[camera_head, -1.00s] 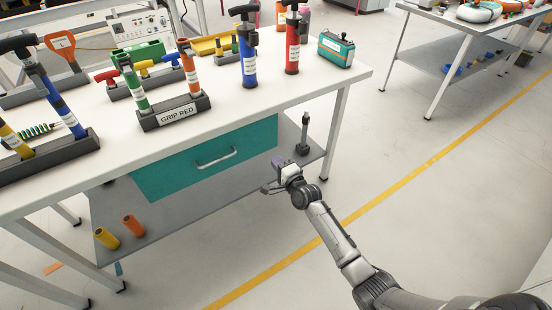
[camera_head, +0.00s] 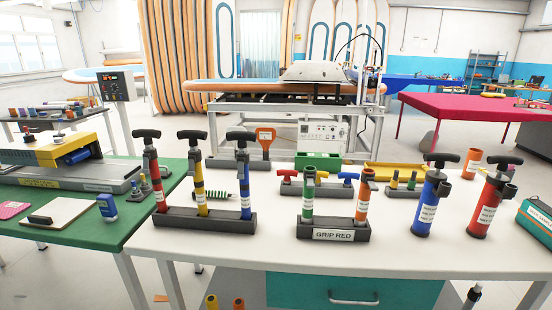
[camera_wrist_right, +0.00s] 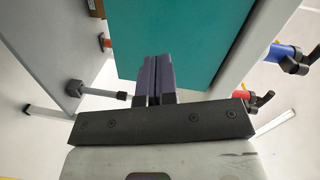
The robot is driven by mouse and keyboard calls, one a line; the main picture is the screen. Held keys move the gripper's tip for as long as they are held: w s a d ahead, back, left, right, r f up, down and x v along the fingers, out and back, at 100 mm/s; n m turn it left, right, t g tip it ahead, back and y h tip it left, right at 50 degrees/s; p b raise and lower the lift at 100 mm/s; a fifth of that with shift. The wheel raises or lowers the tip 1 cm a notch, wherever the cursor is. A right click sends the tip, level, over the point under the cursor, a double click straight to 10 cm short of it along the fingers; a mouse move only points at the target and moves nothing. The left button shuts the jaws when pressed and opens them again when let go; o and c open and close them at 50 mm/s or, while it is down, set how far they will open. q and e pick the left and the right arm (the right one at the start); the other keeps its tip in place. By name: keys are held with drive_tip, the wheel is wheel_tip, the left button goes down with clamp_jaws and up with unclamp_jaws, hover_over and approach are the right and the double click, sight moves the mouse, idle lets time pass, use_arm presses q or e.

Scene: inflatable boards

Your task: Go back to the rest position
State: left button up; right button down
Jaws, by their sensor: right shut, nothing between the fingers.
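My right gripper (camera_wrist_right: 157,80) shows in the right wrist view with its two purple fingers together and nothing between them. It is in front of the teal drawer (camera_wrist_right: 175,40), below the white tabletop's level; I cannot tell the exact gap. In the head view the teal drawer (camera_head: 350,290) shows at the bottom, and neither gripper is visible there. My left gripper is in no view.
The white table (camera_head: 270,240) carries a rack labelled GRIP RED (camera_head: 333,234), a rack of three pumps (camera_head: 205,221), a blue pump (camera_head: 430,205) and a red pump (camera_head: 490,205). A green table (camera_head: 90,230) stands at left.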

drive_tip(key=s+a+r+n+g+p, duration=0.35)
drive_tip(key=s+a+r+n, duration=0.2)
drive_tip(key=s, duration=0.35)
drive_tip(key=s+a+r+n+g+y+p, duration=0.1)
drive_tip(key=s+a+r+n+g+p, duration=0.25)
drive_tip(key=s+a+n, duration=0.45)
drive_tip(key=s+a+r+n+g+p, duration=0.3)
drive_tip(key=s+a+r+n+p, duration=0.15)
drive_tip(key=s, duration=0.65)
drive_tip(key=s+a+g+y+p, duration=0.1)
drive_tip(key=s+a+g+p, duration=0.15)
drive_tip(key=s+p, duration=0.75)
use_arm(q)
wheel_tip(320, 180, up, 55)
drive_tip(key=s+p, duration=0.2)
drive_tip(key=p, duration=3.2)
use_arm(e)
wheel_tip(320, 180, up, 37)
drive_tip(key=s, duration=0.2)
drive_tip(key=shift+d, duration=0.45)
drive_tip(key=shift+s+g, duration=0.1)
drive_tip(key=shift+g, duration=0.15)
